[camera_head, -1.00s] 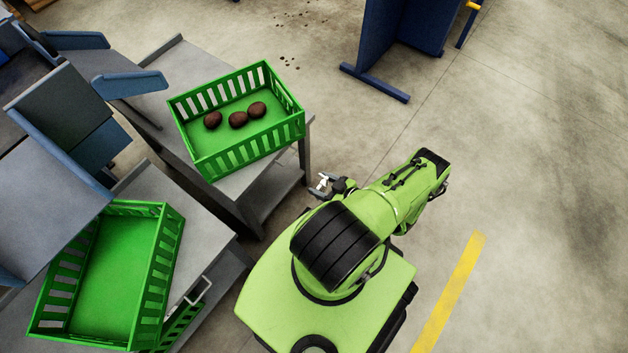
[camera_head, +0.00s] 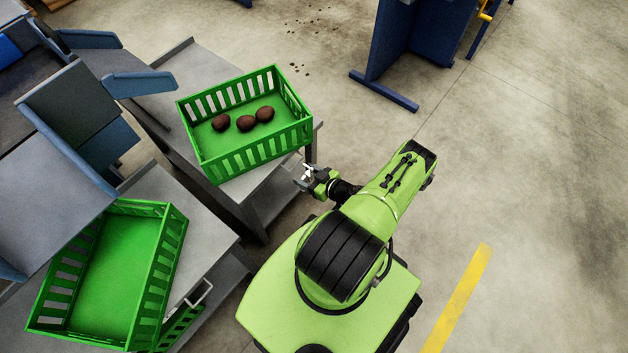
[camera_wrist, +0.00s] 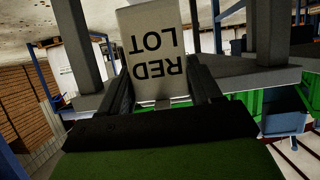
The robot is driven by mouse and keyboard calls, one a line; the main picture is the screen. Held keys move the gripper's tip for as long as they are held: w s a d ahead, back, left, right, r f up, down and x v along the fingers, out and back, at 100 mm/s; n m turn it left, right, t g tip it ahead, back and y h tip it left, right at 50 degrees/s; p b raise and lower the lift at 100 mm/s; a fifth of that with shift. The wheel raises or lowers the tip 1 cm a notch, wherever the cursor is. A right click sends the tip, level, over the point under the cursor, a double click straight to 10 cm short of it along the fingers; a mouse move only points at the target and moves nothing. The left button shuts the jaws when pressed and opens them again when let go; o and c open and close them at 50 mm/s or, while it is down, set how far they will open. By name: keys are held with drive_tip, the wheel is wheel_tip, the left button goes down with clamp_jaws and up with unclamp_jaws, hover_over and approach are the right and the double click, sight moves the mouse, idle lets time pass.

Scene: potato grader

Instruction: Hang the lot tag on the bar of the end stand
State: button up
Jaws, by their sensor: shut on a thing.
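My gripper (camera_head: 306,176) is shut on the lot tag, in front of the right end of the stand with the potato crate. In the wrist view the pale tag (camera_wrist: 157,45) reads RED LOT upside down between the two fingers (camera_wrist: 161,92). In the head view the tag is a small white patch at the gripper. One grey stand (camera_head: 262,195) bears the potato crate. A second grey stand (camera_head: 215,240) is at lower left, with a pale bent bar (camera_head: 207,294) at its right edge. I cannot tell which is the end stand.
A green crate (camera_head: 250,160) with three dark red potatoes (camera_head: 246,123) is close to my gripper. An empty green crate (camera_head: 108,280) stands at lower left. A blue panel (camera_head: 425,30) is at the top. The floor to the right is clear.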

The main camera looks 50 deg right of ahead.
drive_tip(key=shift+b+x, duration=0.55)
drive_tip(key=shift+x, duration=1.7)
drive_tip(key=shift+w+r, duration=0.1)
drive_tip(key=shift+r, duration=0.1)
drive_tip(key=o, duration=1.1)
drive_tip(key=p+v, duration=0.5)
drive_tip(key=v, duration=1)
drive_tip(key=shift+s, duration=0.4)
